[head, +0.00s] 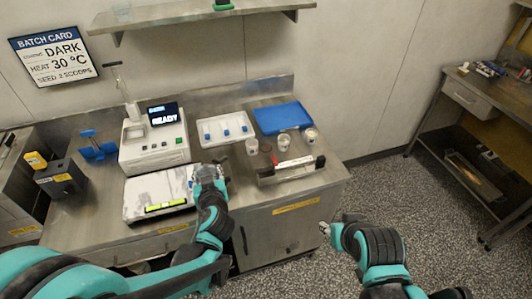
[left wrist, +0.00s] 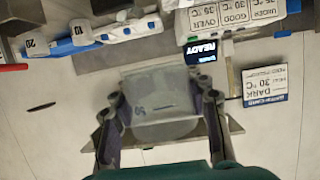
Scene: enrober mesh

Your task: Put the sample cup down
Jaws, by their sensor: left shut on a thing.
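The sample cup (left wrist: 160,95) is a translucent, pale cup with a dark mark on its side, seen between the fingers in the left wrist view. My left gripper (left wrist: 162,100) is shut on it, one finger on each side. In the head view my left gripper (head: 207,175) is over the steel counter, at the right edge of the white scale (head: 160,187) and in front of the white tray. The cup is mostly hidden by the gripper there, and I cannot tell whether it touches a surface. My right gripper (head: 325,229) is off the counter's front right side, too small to read.
A white machine with a READY display (head: 165,115) stands behind the scale. A white tray (head: 205,138) holds blue-marked pieces. A blue tray (head: 280,112) lies behind several small cups (head: 283,142) and a steel rack (head: 285,177).

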